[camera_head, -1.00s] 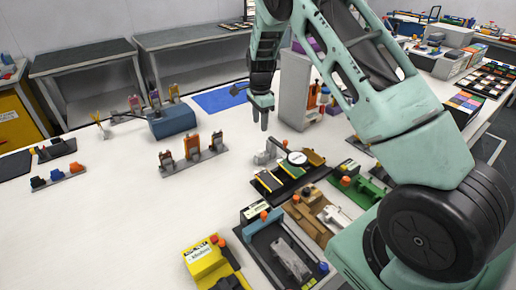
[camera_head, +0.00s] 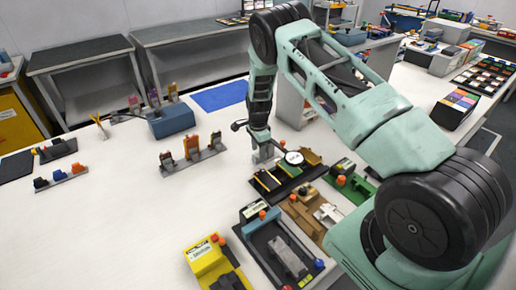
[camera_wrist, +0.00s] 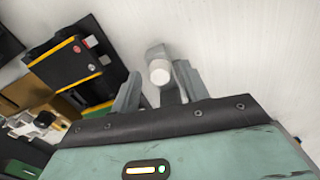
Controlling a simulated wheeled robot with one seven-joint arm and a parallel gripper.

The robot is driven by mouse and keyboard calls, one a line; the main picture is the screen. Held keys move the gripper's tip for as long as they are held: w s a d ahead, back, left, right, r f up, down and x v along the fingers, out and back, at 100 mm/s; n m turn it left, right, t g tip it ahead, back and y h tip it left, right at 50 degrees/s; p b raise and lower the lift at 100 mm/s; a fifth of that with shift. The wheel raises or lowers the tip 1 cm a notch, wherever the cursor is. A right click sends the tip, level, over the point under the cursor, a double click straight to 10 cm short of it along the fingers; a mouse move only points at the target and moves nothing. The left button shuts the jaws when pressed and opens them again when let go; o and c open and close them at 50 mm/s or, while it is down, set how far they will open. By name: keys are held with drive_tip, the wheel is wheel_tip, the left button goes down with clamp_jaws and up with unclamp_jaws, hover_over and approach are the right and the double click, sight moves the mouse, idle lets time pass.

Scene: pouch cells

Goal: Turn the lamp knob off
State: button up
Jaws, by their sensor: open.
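A small grey fitting with a round white knob-like end (camera_wrist: 159,71) stands on the white table in the wrist view. I take it for the lamp knob, but no lit lamp can be made out. My gripper (camera_wrist: 157,80) is open, with one grey finger on each side of the round end. Whether the fingers touch it, I cannot tell. In the head view my gripper (camera_head: 262,150) points down at the fitting, which is mostly hidden behind it.
Close by is a black fixture (camera_head: 290,172) with yellow edges and a round dial. Brown, yellow and black fixtures stand nearer the front. A rack of clips (camera_head: 192,152) and a blue block (camera_head: 171,121) stand left.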

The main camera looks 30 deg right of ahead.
clamp_jaws()
drive_tip(key=c, duration=1)
unclamp_jaws()
drive_tip(key=shift+f+n+b, duration=0.1)
drive_tip(key=shift+n+b, duration=0.2)
drive_tip(key=shift+b, duration=0.1)
drive_tip(key=c, duration=1)
unclamp_jaws()
drive_tip(key=n+b, duration=0.2)
drive_tip(key=shift+f+n, duration=0.1)
drive_tip(key=shift+n, duration=0.3)
drive_tip(key=c, duration=1)
unclamp_jaws()
drive_tip(key=n+b, duration=0.4)
drive_tip(key=n, duration=0.1)
drive_tip(key=shift+n, duration=0.3)
drive_tip(key=c, duration=1)
unclamp_jaws()
drive_tip(key=n+b, duration=0.1)
drive_tip(key=n, duration=0.3)
drive_tip(key=shift+b, duration=0.35)
drive_tip(key=c, duration=1)
unclamp_jaws()
drive_tip(key=shift+r+n+b, duration=0.2)
drive_tip(key=shift+n+b, duration=0.4)
drive_tip(key=shift+n, duration=1.8)
drive_tip(key=c, duration=1)
unclamp_jaws()
